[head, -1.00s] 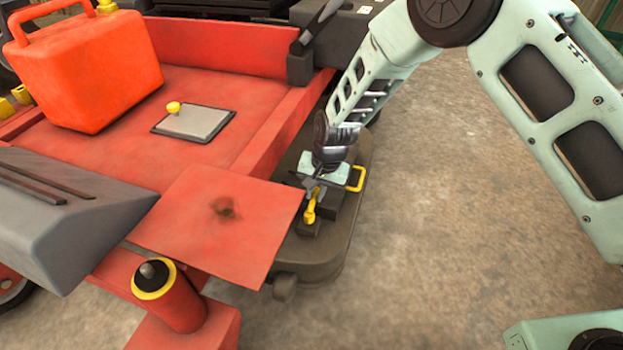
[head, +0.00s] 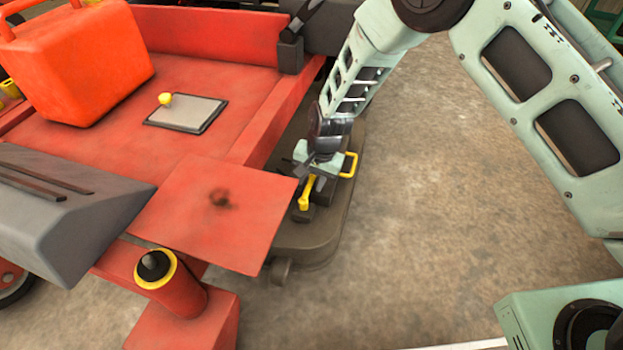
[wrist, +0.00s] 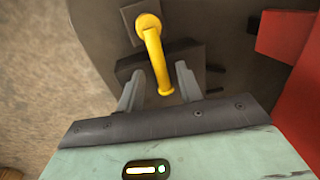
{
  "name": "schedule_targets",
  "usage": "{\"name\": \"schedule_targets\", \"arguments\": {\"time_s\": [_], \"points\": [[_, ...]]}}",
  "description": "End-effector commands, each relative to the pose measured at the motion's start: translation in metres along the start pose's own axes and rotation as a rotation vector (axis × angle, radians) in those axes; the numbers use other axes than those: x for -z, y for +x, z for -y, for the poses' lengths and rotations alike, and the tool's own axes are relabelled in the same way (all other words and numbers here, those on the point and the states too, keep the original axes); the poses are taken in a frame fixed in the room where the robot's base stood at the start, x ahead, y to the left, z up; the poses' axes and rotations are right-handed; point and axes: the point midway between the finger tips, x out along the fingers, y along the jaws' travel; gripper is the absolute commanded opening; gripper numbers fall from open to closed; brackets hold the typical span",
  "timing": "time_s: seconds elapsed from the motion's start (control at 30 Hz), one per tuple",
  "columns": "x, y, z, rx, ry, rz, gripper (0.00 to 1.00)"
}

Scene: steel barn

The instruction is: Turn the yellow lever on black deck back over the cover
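The yellow lever (head: 304,197) sits on the black deck (head: 318,225) beside the red cart. In the wrist view the lever (wrist: 152,55) runs from a round boss on a dark square base down to a small rounded end. My gripper (wrist: 159,70) is open, with one grey finger on each side of the lever's free end and visible gaps to both. In the head view my gripper (head: 311,178) is over the deck, pointing down, and partly hides the lever's far end. A dark block (wrist: 190,62), which may be the cover, lies under the lever.
A yellow loop handle (head: 350,165) stands just right of my gripper. The red cart bed (head: 110,110), with an orange can (head: 85,65) and a grey plate (head: 185,115), lies to the left. Its red flat panel (head: 215,215) borders the deck. Open floor (head: 430,200) lies right.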

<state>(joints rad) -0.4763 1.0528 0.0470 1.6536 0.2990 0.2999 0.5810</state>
Motion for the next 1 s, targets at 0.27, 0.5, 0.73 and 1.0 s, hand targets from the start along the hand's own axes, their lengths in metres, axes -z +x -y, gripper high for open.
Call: {"name": "schedule_targets", "arguments": {"time_s": [0.27, 0.5, 0.73, 1.0], "points": [[0.001, -0.048, 0.002, 0.002, 0.001, -0.002, 0.36], [0.001, -0.106, 0.002, 0.002, 0.0, -0.002, 0.36], [0.0, -0.151, 0.001, 0.001, 0.001, -0.001, 0.36], [0.0, -0.172, 0.0, 0.0, 0.001, 0.0, 0.36]]}}
